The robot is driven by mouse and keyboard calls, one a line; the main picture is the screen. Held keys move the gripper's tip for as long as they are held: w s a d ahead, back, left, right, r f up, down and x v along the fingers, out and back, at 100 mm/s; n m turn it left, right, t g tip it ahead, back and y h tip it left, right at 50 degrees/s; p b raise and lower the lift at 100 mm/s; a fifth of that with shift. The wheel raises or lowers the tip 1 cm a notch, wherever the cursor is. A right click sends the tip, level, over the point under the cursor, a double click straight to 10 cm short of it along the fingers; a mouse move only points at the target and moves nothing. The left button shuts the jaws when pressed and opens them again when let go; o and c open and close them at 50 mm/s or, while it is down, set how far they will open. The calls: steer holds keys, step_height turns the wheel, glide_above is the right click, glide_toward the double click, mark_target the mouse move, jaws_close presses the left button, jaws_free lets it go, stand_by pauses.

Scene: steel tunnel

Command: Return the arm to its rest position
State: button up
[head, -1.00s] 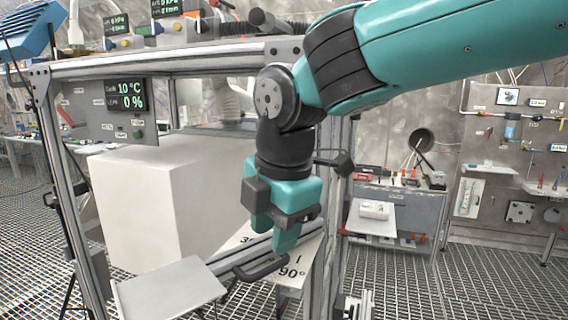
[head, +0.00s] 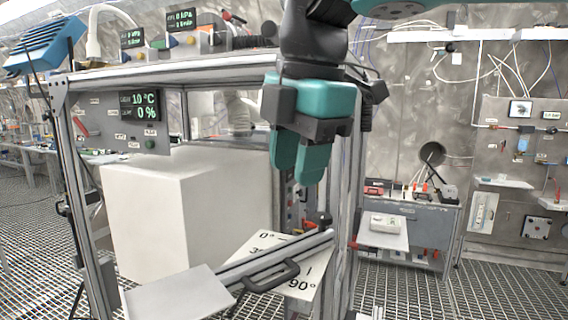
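My gripper (head: 296,172) hangs at the upper middle of the head view, pointing down, with teal fingers and a dark grey body. Its two fingers are close together, seen at an angle, with a narrow gap between them. I see nothing held between them. It is in front of the metal frame's right post and above the black handle (head: 270,276), clear of it. The arm rises out of the top of the picture, so most of it is hidden.
A metal frame (head: 70,180) surrounds a large white block (head: 150,225). A grey plate (head: 180,294) and a plate with angle marks (head: 262,246) sit low in front. A grey cabinet (head: 425,225) stands behind right. The grated floor (head: 480,290) at right is open.

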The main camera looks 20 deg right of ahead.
steer(key=shift+f, duration=0.1)
steer(key=s+d+f+m+y+b, duration=0.1)
steer(key=s+f+m, duration=0.3)
steer(key=f, duration=0.4)
steer(key=s+f+m+g+y+b, duration=0.1)
steer(key=s+f+m+b, duration=0.2)
steer(key=f+m, duration=0.3)
steer(key=s+d+f+m+g+y+b, duration=0.1)
steer(key=s+f+m, duration=0.4)
steer(key=f, duration=0.6)
steer(key=shift+d+f+b, duration=0.2)
steer(key=shift+d+b, duration=0.15)
steer(key=shift+b, duration=0.45)
steer(key=shift+o, duration=0.4)
